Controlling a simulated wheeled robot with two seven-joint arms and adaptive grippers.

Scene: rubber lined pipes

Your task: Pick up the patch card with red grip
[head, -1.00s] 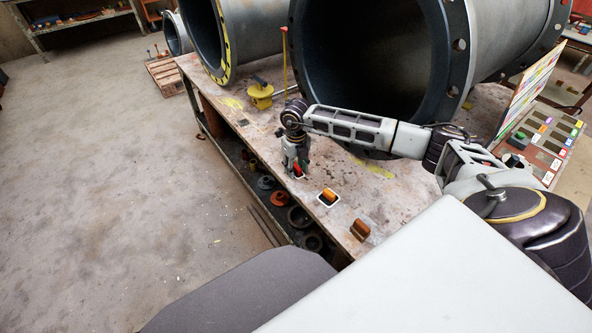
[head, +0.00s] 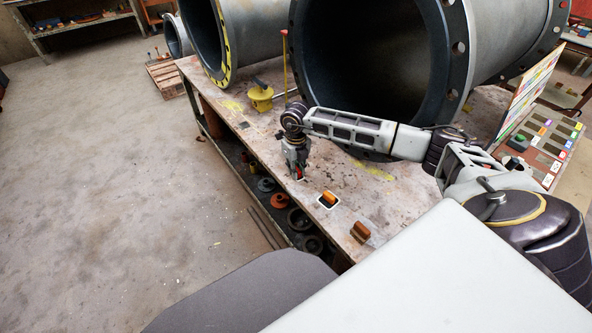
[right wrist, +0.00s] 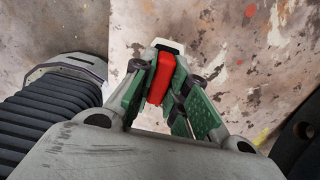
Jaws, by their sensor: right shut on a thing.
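The patch card with red grip (right wrist: 160,78) is between the green-padded fingers of my right gripper (right wrist: 165,90) in the right wrist view. The fingers are shut on its red grip, and a pale edge shows beyond it. In the head view my right gripper (head: 298,172) points down at the bench near its front edge. Only a small bit of red shows at its fingertips there, so I cannot tell whether the card is clear of the bench top. My left gripper is not in view.
A card with orange grip (head: 328,199) and one with brown grip (head: 361,231) lie on the bench (head: 390,205), nearer me. A yellow tool (head: 261,97) stands farther along. Large pipes (head: 365,70) fill the back. A slotted board (head: 545,150) stands at right.

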